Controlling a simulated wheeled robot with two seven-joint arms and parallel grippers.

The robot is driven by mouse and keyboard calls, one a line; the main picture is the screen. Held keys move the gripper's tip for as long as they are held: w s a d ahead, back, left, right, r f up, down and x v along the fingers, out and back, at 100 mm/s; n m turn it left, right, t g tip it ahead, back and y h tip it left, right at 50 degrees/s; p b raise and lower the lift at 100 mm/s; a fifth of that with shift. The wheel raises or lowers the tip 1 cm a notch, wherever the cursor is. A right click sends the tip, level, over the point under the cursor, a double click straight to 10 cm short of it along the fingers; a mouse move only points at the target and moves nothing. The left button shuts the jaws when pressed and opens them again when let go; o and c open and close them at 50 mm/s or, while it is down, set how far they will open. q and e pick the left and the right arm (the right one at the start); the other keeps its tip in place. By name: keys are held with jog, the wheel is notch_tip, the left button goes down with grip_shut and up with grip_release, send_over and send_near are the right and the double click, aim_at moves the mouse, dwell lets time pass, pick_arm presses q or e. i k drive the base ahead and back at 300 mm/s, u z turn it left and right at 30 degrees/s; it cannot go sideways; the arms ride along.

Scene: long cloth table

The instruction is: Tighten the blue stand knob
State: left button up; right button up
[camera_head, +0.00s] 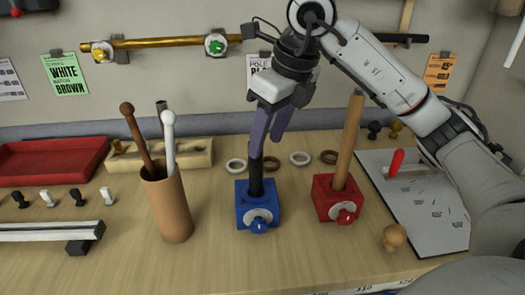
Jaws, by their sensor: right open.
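The blue stand (243,211) stands on the table near the middle, with a short black post (257,181) upright in it. Its blue knob (259,225) is on the front face, in front of a pale round plate. My right gripper (265,146), with purple fingers, is open and points down above the stand, near the top of the black post. It is apart from the knob. I cannot tell whether a finger touches the post. My left gripper is not in view.
A red stand (323,202) holding a wooden rod (349,140) is close on the right. Several rings lie behind the blue stand. A white board (425,215) lies right. The table in front of the blue stand is clear.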

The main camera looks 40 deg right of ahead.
aim_at(259, 226)
jog(key=k, duration=1)
